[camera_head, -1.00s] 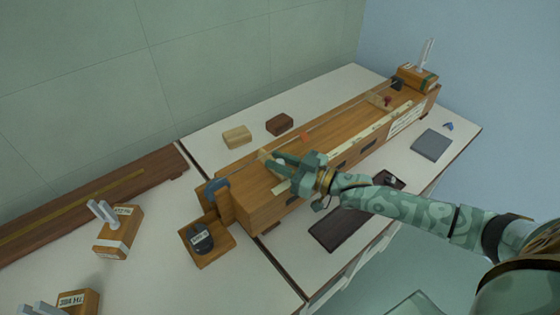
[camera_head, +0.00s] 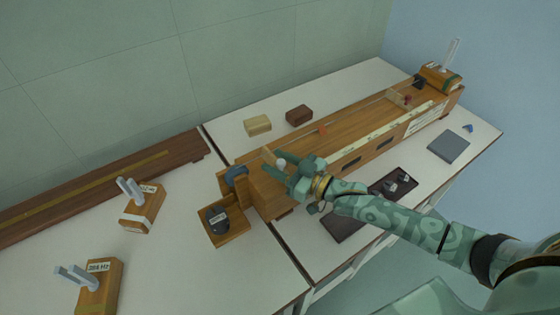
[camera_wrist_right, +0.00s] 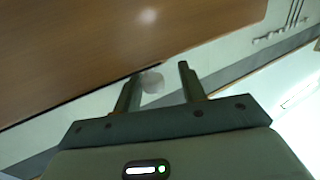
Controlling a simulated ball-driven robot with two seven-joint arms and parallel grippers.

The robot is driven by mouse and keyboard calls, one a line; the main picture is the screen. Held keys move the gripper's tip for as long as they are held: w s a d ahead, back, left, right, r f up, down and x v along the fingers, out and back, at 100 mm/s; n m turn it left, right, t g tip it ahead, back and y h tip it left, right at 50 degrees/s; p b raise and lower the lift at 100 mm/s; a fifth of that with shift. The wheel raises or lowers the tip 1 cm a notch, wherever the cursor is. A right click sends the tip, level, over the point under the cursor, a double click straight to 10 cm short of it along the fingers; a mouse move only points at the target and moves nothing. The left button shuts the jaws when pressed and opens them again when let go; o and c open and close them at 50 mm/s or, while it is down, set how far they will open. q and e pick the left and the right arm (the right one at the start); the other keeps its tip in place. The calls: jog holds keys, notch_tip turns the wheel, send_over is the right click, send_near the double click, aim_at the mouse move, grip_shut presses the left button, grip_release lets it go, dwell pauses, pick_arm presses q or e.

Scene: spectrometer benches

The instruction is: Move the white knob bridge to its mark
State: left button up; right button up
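The white knob (camera_head: 281,164) belongs to a thin pale wooden bridge (camera_head: 268,155) near the left end of the long wooden box (camera_head: 350,125). My right gripper (camera_head: 282,163) is at the bridge, over the box's front edge. In the right wrist view the fingers (camera_wrist_right: 160,80) stand apart, with the blurred white knob (camera_wrist_right: 152,82) between them. The knob is close to the left finger, with a gap to the right one; contact is unclear. A small orange tab (camera_head: 323,129) lies on the box right of the bridge. I cannot tell which spot is the mark. My left gripper is not in view.
A red-knobbed bridge (camera_head: 406,99) stands farther right on the box. Two blocks (camera_head: 258,125) lie behind it. A dark tray (camera_head: 345,220) lies in front, under my right arm. Wooden blocks with grey prongs (camera_head: 142,205) stand on the left bench.

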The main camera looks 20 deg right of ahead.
jog(key=shift+d, duration=0.1)
jog(key=shift+s+d, duration=0.3)
jog(key=shift+s, duration=0.1)
jog(key=p+v, duration=0.3)
jog(key=v, duration=1.2)
jog(key=shift+s, duration=0.15)
